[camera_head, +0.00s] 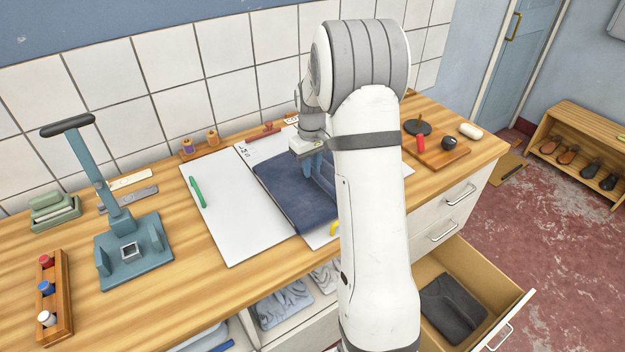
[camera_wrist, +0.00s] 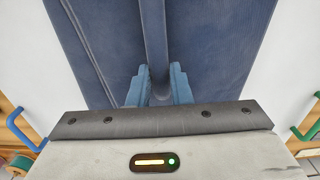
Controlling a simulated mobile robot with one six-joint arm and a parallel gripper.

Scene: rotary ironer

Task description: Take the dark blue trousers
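The dark blue trousers (camera_head: 283,186) lie folded flat on a white sheet on the wooden counter, partly hidden behind my arm. In the wrist view the trousers (camera_wrist: 225,45) fill the middle, with a raised ridge running down between my fingers. My gripper (camera_head: 313,165) points down at them with its blue fingers. In the wrist view my gripper (camera_wrist: 160,85) has one finger on each side of the ridge, both seeming to touch it. The trousers still appear to rest on the sheet.
A blue press stand (camera_head: 133,250) and a rack of spools (camera_head: 47,300) stand on the left of the counter (camera_head: 215,295). An open drawer (camera_head: 515,310) holds a dark folded garment (camera_head: 452,308).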

